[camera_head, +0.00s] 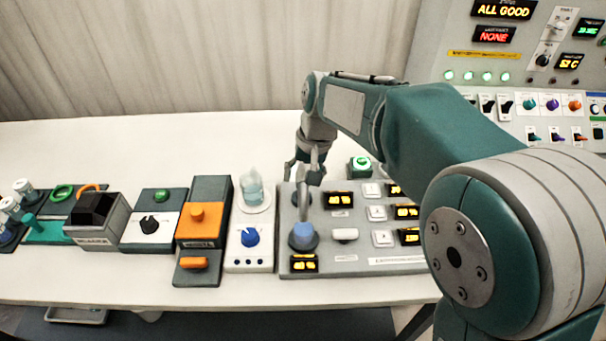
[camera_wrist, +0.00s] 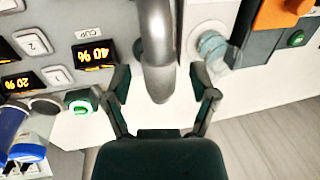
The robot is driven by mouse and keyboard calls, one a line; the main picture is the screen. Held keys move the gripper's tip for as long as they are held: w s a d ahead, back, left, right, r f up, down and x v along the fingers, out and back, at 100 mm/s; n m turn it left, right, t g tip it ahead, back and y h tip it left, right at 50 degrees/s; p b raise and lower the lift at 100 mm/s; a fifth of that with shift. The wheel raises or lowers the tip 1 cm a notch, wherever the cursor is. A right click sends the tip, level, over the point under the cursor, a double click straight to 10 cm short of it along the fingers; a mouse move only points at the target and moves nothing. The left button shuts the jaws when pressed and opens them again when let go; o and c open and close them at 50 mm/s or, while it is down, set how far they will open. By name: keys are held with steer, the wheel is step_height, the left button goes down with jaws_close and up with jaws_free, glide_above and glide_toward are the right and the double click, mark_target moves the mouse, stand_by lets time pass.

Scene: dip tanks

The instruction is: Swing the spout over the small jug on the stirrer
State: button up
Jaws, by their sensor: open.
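The spout (camera_head: 304,205) is a grey curved pipe rising from a blue-topped round base (camera_head: 303,236) on the grey panel. In the wrist view the spout (camera_wrist: 157,45) runs down between the fingers of my gripper (camera_wrist: 160,85), which is open, with a gap visible on each side. In the head view my gripper (camera_head: 306,170) is at the spout's far end and partly hides it. The small clear jug (camera_head: 252,190) stands upright on the white stirrer (camera_head: 249,250), left of the spout. In the wrist view the jug (camera_wrist: 212,47) is to the right of the right finger.
The grey panel (camera_head: 345,262) carries lit displays and white buttons. A green button (camera_head: 361,165) stands behind it. An orange-and-black unit (camera_head: 199,220) is left of the stirrer. A large control console (camera_head: 520,80) is at the back right. The back of the white table is clear.

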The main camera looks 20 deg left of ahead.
jaws_close()
steer(key=shift+s+a+m, duration=0.1)
steer(key=shift+m, duration=0.2)
steer(key=w+a+m+t, duration=0.1)
steer(key=a+m, duration=0.3)
steer(key=m, duration=0.4)
steer(key=w+a+m+t+h, duration=0.1)
steer(key=w+a+m, duration=0.1)
steer(key=m, duration=0.7)
steer(key=shift+a+t, duration=0.4)
steer(key=shift+a, duration=0.5)
steer(key=shift+f+m, duration=0.1)
steer(key=shift+m, duration=0.2)
steer(key=shift+w, duration=0.1)
